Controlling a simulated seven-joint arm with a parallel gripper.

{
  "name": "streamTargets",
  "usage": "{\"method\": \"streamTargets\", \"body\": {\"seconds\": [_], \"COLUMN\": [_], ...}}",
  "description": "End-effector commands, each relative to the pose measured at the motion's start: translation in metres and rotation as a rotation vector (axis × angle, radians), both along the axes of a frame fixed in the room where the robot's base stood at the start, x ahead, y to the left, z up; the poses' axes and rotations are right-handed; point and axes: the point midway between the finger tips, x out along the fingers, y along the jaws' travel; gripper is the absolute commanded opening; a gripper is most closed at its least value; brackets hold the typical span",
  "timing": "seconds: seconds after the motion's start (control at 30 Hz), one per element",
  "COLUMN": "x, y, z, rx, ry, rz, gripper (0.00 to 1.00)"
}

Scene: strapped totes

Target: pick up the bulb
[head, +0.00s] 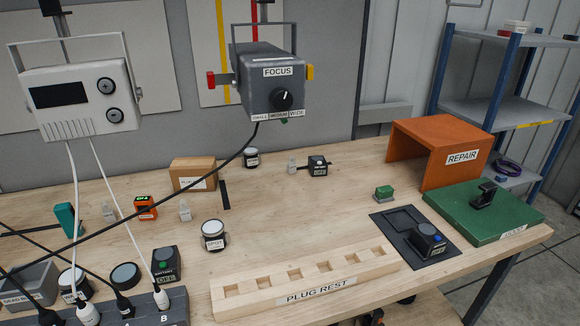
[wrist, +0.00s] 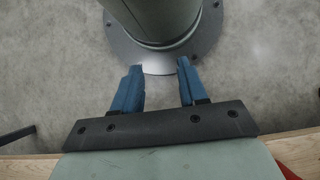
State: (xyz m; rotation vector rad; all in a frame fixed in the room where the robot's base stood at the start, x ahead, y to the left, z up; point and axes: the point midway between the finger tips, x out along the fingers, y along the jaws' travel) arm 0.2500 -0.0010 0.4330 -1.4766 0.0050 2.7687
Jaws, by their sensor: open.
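My gripper (wrist: 160,66) shows in the wrist view with its two blue fingers apart and nothing between them. It points down over grey floor and a round base, away from the bench objects. I cannot make out a plain bulb in either view. In the head view a white-topped round lamp labelled SPOT (head: 213,236) stands on the bench behind the plug rest. A similar white-topped round piece (head: 251,158) stands farther back. Several small white tapered pieces stand on the bench, one by the carton (head: 185,211) and one farther right (head: 291,162).
A wooden plug rest (head: 310,290) lies at the bench front. An orange REPAIR cover (head: 425,145), a green board (head: 500,222) and a dark tray (head: 380,222) fill the right. A grey FOCUS box (head: 270,90) hangs above; its cable crosses the bench. The bench middle is mostly clear.

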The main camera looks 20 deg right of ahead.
Motion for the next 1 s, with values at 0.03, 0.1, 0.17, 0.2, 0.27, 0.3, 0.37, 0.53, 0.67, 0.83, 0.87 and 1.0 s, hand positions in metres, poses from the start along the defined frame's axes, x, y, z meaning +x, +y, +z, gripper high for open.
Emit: {"method": "streamTargets", "body": {"seconds": [0.03,0.1,0.17,0.2,0.27,0.3,0.37,0.53,0.67,0.83,0.87,1.0], "x": [0.0,0.0,0.0,0.0,0.0,0.0,0.0,0.0,0.0,0.004,0.006,0.023], "y": [0.0,0.0,0.0,0.0,0.0,0.0,0.0,0.0,0.0,-0.003,-0.005,-0.024], "z": [0.0,0.0,0.0,0.0,0.0,0.0,0.0,0.0,0.0,-0.001,-0.001,-0.004], "rx": [0.0,0.0,0.0,0.0,0.0,0.0,0.0,0.0,0.0,-0.009,-0.014,-0.067], "ry": [0.0,0.0,0.0,0.0,0.0,0.0,0.0,0.0,0.0,0.0,0.001,0.002], "rz": [0.0,0.0,0.0,0.0,0.0,0.0,0.0,0.0,0.0,-0.017,-0.027,-0.119], "gripper": [0.43,0.43,0.43,0.43,0.43,0.43,0.49,0.64,0.64,0.64,0.64,0.64]}}
